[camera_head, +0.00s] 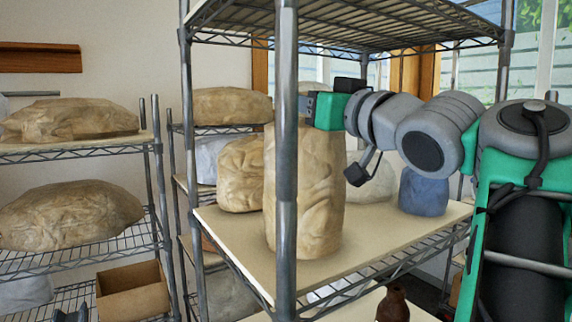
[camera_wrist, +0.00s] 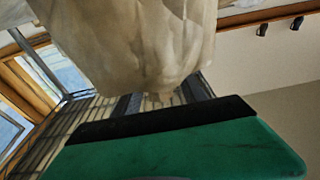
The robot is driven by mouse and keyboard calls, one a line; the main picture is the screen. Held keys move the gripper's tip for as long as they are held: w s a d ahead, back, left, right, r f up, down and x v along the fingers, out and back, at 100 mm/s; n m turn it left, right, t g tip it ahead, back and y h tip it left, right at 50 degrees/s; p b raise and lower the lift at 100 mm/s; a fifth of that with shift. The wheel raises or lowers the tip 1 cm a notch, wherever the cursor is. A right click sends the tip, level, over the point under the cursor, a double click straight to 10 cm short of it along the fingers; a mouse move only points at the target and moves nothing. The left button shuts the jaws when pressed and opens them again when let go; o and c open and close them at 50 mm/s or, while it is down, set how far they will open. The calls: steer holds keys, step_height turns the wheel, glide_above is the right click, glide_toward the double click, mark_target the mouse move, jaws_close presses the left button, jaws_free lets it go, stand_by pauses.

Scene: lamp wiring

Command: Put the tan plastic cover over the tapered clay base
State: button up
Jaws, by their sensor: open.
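A tall tan plastic cover (camera_head: 312,195) stands upright on the middle shelf, wrinkled and wrapped around a form that it hides. A metal post crosses in front of its left part. My gripper (camera_head: 306,104) is at the height of the cover's top, pointing left, its tips partly hidden by the post. In the wrist view my gripper's dark fingers (camera_wrist: 162,100) stand apart, with tan plastic (camera_wrist: 140,45) close beyond them. I cannot tell whether they touch it. No bare tapered clay base shows on this shelf; whether one is under the cover is hidden.
Other wrapped forms stand on the same shelf (camera_head: 395,240): a tan one (camera_head: 241,174) behind left and a blue one (camera_head: 424,192) at right. A wire shelf (camera_head: 380,38) lies overhead. A brown bottle-like vessel (camera_head: 394,304) is lower down.

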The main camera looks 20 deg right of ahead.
steer(key=shift+w+d, duration=0.15)
steer(key=shift+w, duration=0.2)
steer(key=shift+s+d+r, duration=0.1)
steer(key=shift+s, duration=0.35)
steer(key=shift+c, duration=0.2)
steer(key=shift+w, duration=0.2)
steer(key=c, duration=0.3)
jaws_close()
